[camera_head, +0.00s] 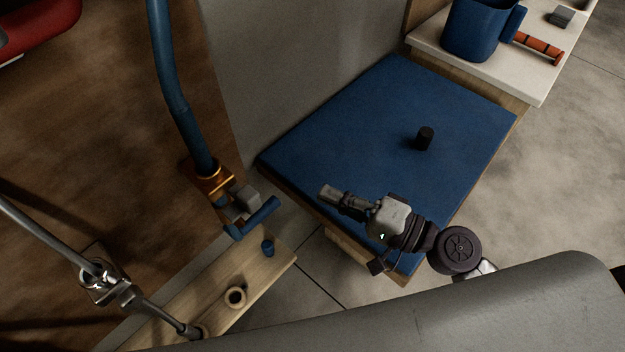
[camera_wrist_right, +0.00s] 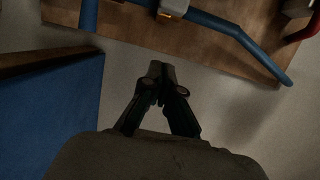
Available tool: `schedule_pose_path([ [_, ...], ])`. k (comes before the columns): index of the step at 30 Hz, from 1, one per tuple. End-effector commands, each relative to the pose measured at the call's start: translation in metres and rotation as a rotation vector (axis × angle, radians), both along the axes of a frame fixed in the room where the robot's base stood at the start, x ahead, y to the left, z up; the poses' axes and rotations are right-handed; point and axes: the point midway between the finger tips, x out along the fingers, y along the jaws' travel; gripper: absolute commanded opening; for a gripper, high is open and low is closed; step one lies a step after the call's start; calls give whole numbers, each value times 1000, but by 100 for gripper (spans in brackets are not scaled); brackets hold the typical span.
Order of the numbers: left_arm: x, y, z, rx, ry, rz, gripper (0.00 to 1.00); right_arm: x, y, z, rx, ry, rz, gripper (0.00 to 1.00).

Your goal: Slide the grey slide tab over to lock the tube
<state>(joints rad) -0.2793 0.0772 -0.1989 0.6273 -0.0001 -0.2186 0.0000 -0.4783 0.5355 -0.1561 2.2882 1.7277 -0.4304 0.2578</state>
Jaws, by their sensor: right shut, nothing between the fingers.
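The blue tube (camera_head: 183,110) comes down from the top of the head view into an orange-brown fitting (camera_head: 212,182). The small grey slide tab (camera_head: 244,196) sits on the right side of this fitting, just above a blue bent pipe end (camera_head: 255,216). My right gripper (camera_head: 326,190) is shut and empty, to the right of the tab and apart from it in the picture, its fingers pointing left towards it. In the right wrist view, the shut fingertips (camera_wrist_right: 160,68) are below a grey block with orange edge (camera_wrist_right: 174,8) at the top. My left gripper is not in view.
A blue-topped table (camera_head: 380,120) with a black knob (camera_head: 424,138) lies beneath and behind my right gripper. A narrow wooden ledge (camera_head: 262,268) with a ring and a blue peg is below the fitting. A blue mug (camera_head: 474,30) stands on a white surface at top right.

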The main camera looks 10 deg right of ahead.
Motion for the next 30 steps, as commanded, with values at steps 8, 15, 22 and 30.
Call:
schedule_pose_path([
  [8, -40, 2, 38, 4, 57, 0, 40, 39, 45, 8, 1, -3, 0, 0],
  [15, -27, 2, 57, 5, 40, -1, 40, 45, 81, 4, 1, 2, 1, 0],
  [22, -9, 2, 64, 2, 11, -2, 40, 33, 97, 1, -3, -1, 1, 0],
  [30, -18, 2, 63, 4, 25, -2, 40, 31, 98, 0, -5, -1, 1, 0],
])
